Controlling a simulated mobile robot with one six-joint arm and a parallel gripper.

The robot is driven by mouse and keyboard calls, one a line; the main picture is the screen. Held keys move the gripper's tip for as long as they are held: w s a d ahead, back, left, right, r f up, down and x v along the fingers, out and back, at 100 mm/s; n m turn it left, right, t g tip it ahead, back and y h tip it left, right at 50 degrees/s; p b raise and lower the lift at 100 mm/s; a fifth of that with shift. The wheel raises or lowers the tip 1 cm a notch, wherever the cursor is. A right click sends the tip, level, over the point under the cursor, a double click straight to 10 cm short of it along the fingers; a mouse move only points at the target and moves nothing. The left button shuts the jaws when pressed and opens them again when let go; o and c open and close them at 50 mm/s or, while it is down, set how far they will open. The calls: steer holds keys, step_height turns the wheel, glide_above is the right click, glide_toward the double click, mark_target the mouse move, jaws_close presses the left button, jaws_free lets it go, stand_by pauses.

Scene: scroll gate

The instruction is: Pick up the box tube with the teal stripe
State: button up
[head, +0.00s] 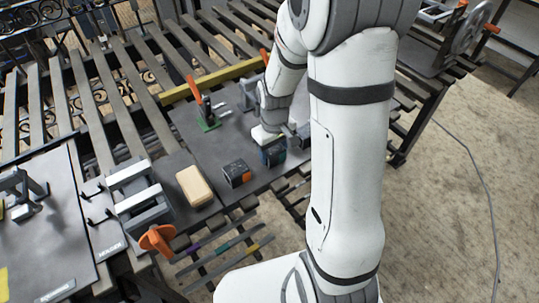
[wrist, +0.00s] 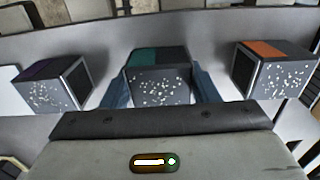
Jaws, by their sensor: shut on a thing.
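The box tube with the teal stripe (wrist: 160,82) is a short dark grey block with a speckled face and a teal patch on top. In the wrist view it sits between the two fingers of my gripper (wrist: 163,88), which is shut on it. In the head view the teal-striped tube (head: 273,154) is at the front edge of the dark plate, under my gripper (head: 271,141). My arm hides part of that area. I cannot tell whether the tube is clear of the plate.
An orange-striped tube (wrist: 270,70) and a purple-striped tube (wrist: 53,83) flank it in the wrist view. In the head view, the orange-striped tube (head: 237,173) stands left of it, near a tan block (head: 194,186). A green-based clamp (head: 207,115) stands behind on the plate.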

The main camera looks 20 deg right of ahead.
steer(key=c, duration=0.6)
steer(key=shift+o, duration=0.2)
